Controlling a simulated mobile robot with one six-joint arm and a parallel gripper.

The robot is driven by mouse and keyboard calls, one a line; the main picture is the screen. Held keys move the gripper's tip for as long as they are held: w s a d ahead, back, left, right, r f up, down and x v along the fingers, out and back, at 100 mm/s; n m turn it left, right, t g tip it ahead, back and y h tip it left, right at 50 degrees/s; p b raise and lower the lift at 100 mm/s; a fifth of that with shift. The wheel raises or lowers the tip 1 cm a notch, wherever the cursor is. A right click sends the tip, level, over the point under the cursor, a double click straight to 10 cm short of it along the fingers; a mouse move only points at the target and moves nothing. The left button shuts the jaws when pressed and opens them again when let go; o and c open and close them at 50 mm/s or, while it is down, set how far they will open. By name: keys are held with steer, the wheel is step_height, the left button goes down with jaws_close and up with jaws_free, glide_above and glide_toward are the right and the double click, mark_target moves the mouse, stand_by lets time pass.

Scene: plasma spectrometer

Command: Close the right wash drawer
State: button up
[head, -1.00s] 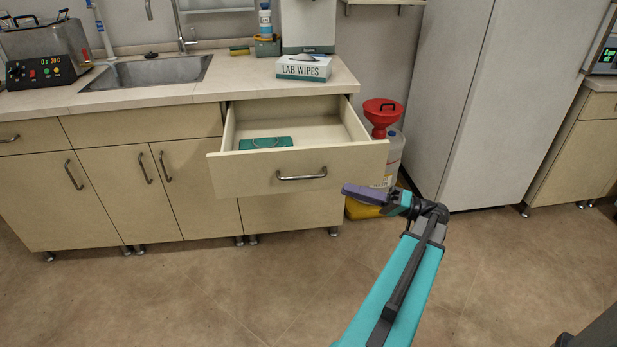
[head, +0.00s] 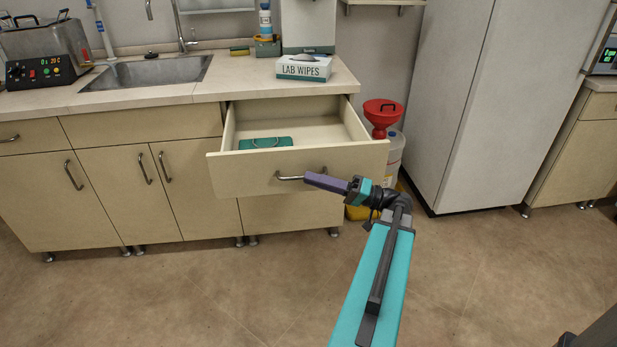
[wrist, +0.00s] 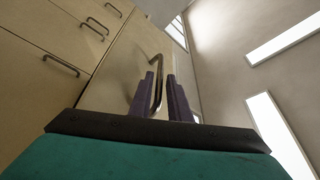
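The right wash drawer (head: 240,175) stands pulled out under the right end of the counter, and its inside shows from above. Its metal bar handle (head: 288,178) is on the front panel, with the right part hidden behind my gripper (head: 308,178). In the wrist view my gripper's two purple fingers (wrist: 162,95) are apart, and the handle (wrist: 157,70) shows between them. I cannot tell whether either finger touches it. A teal item (head: 265,143) lies in the drawer at its left.
A lab wipes box (head: 303,68) stands on the counter above the drawer. A red funnel (head: 382,113) on a container stands right of the drawer, with a yellow container (head: 360,212) low beside it. Closed cabinets are at left. The floor (head: 240,290) in front is clear.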

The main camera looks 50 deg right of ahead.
steer(key=shift+x, duration=1.3)
steer(key=shift+c, duration=0.5)
jaws_close()
